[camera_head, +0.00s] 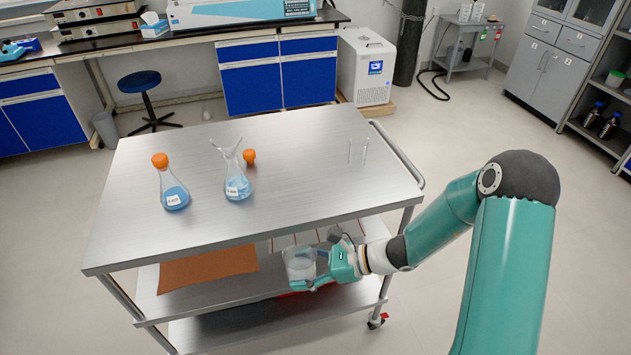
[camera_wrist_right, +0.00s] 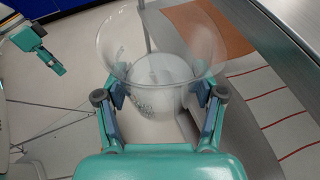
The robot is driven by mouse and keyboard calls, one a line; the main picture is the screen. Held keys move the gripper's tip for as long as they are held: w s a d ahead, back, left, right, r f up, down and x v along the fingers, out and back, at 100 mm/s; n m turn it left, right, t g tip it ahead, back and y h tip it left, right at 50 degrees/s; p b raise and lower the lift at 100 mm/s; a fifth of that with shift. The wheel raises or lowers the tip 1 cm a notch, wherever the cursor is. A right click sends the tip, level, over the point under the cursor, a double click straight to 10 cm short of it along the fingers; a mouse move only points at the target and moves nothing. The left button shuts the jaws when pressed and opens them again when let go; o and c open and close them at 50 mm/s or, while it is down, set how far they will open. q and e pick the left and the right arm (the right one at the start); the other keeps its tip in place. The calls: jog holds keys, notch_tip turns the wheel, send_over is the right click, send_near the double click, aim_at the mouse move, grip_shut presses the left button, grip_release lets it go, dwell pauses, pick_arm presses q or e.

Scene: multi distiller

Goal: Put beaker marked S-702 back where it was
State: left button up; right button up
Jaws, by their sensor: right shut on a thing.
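A clear glass beaker (camera_head: 299,264) with whitish contents is in my right gripper (camera_head: 318,268), out beyond the front edge of the steel cart and lower than its top. The right wrist view shows the beaker (camera_wrist_right: 160,75) upright between both fingers, which press on its sides. Small dark print shows on its wall, too small to read. The cart's lower shelf (camera_head: 232,290) lies behind and below it. A teal and dark arm part, which looks like my left gripper (camera_wrist_right: 50,62), shows at the upper left of the right wrist view; its jaw state is unclear.
The cart top (camera_head: 290,210) carries a capped flask (camera_head: 174,192), an open flask (camera_head: 237,186), a loose orange cap (camera_head: 249,156) and small clear glassware (camera_head: 358,151). The lower shelf holds a brown mat (camera_head: 208,268) and a red-lined white mat (camera_head: 295,240). A cart leg stands right of the beaker.

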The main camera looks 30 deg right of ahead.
pick_arm(q)
jog(key=shift+w+d, duration=0.15)
jog(key=shift+d, duration=0.05)
pick_arm(e)
jog(key=shift+d, duration=0.3)
